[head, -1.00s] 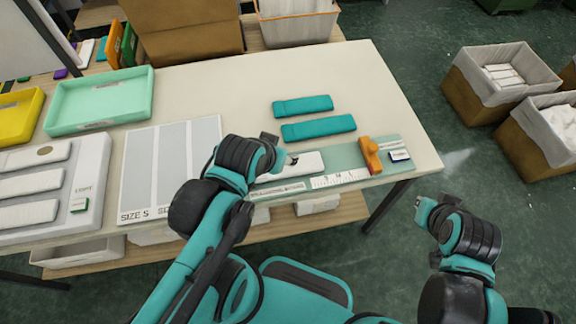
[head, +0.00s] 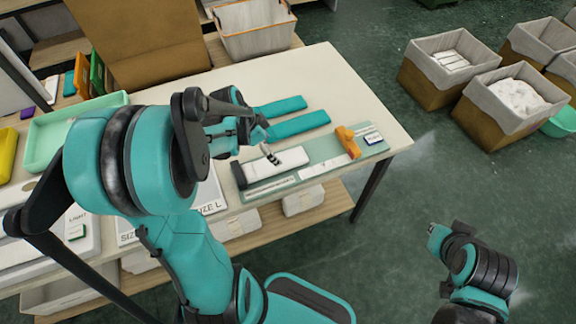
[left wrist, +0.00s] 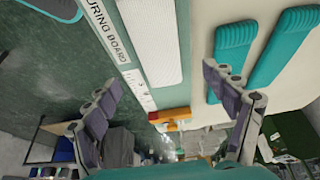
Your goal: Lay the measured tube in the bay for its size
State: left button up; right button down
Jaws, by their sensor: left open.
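A white knitted tube (head: 285,161) lies flat along the green measuring board (head: 322,155), beside its printed scale. It also shows in the left wrist view (left wrist: 152,45). My left gripper (head: 264,143) is above the board near the tube, fingers apart and empty. In the left wrist view my left gripper's fingers (left wrist: 165,112) are spread wide. The size mat (head: 213,193), with "SIZE L" showing, is mostly hidden behind my left arm. My right gripper (head: 438,236) is off the table at the right; its jaws are unclear.
Two teal tubes (head: 300,124) lie behind the board. An orange slider (head: 347,140) stands near the board's right end. A mint tray (head: 47,140) is at the left. Lined bins (head: 450,65) stand on the floor at the right. The table's back right is clear.

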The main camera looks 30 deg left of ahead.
aim_at(282, 160)
pick_arm(q)
jog(key=b+x, duration=0.3)
jog(key=x, duration=0.5)
jog(key=shift+s, duration=0.1)
jog(key=c, duration=1)
jog(key=shift+r, duration=0.15)
